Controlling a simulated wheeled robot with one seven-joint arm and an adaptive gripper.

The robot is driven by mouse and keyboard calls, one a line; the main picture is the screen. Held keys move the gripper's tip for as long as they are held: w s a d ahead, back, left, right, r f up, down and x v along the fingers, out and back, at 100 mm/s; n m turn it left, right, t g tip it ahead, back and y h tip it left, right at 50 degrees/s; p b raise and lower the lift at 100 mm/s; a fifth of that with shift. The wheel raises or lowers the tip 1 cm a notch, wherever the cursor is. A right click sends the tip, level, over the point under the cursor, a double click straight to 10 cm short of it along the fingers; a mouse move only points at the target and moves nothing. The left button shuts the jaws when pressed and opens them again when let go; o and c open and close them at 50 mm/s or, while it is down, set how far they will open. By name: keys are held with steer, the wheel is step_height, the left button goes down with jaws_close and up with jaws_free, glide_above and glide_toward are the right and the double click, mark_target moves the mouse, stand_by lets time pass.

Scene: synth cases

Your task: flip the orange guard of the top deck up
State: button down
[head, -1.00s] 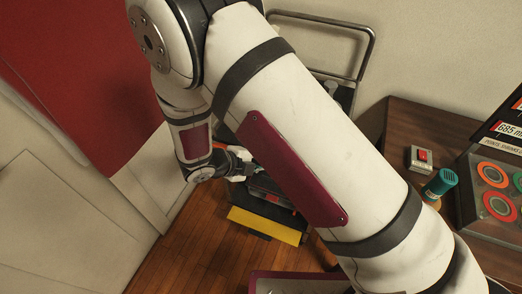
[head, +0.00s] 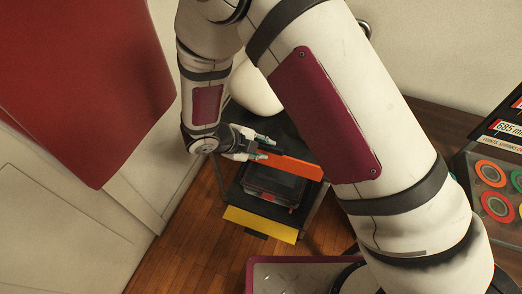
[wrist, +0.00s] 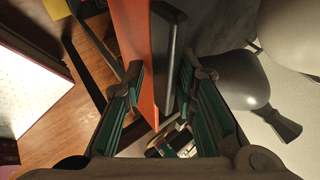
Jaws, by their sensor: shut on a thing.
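The orange guard (head: 290,167) is a long flat strip along the front edge of the dark top deck (head: 289,132) of a cart. It stands on edge rather than flat. In the wrist view the guard (wrist: 137,35) runs down between the fingers, beside a dark bar (wrist: 166,60). My gripper (head: 268,148) is at the guard's left end, its fingers on either side of it. In the wrist view my gripper (wrist: 160,75) is shut on the guard; the exact contact is partly hidden.
A dark case (head: 272,184) sits below the guard, above a yellow front panel (head: 260,224). A white rounded object (head: 256,93) is behind the deck. A red panel (head: 80,80) and a pale wall are at left. Wooden floor (head: 185,235) lies in front.

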steer(key=shift+w+d+f, duration=0.2)
steer(key=shift+w+d, duration=0.15)
steer(key=shift+w, duration=0.2)
steer(key=c, duration=1.7)
jaws_free()
steer(key=shift+w+f, duration=0.1)
steer(key=shift+r, duration=0.2)
steer(key=shift+a+r, duration=0.15)
steer(key=shift+r, duration=0.05)
steer(key=v, duration=1.1)
steer(key=shift+s+a+r, duration=0.1)
steer(key=shift+s+a, duration=0.25)
